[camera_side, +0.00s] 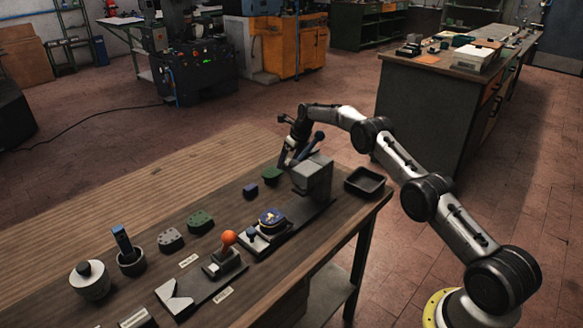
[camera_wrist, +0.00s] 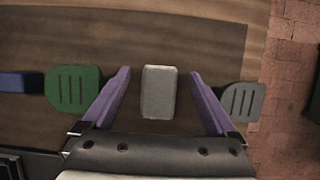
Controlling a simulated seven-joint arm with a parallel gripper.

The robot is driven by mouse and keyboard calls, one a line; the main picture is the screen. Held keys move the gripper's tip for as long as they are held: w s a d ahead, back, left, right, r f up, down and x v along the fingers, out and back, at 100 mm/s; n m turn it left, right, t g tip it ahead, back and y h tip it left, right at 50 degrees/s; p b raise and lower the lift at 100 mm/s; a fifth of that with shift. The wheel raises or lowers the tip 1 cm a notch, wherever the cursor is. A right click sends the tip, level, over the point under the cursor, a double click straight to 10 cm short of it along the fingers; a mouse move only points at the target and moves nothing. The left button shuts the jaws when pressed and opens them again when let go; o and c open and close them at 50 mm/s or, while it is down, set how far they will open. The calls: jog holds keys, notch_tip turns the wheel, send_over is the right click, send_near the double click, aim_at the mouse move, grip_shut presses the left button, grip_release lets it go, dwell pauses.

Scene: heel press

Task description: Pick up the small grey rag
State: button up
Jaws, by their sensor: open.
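The small grey rag (camera_wrist: 158,92) shows in the wrist view as a light grey, rounded rectangle on the brown table top. It lies between the two purple fingers of my gripper (camera_wrist: 160,74), with a gap on each side. The fingers are spread and touch nothing that I can make out. In the side view my gripper (camera_side: 287,160) is at the table's far edge, behind the grey press (camera_side: 313,178). The rag is hidden there. How high the fingers are above the table is hard to tell.
In the wrist view a green slotted pad (camera_wrist: 73,90) lies left of the fingers, with a blue block (camera_wrist: 18,82) beyond it. A dark grey slotted pad (camera_wrist: 243,101) lies close by the right finger. A black tray (camera_side: 369,182) stands right of the press in the side view.

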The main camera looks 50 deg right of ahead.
aim_at(289, 161)
jog(key=c, duration=1.4)
jog(key=shift+r, duration=0.1)
jog(key=shift+c, duration=0.2)
notch_tip(289, 161, up, 10)
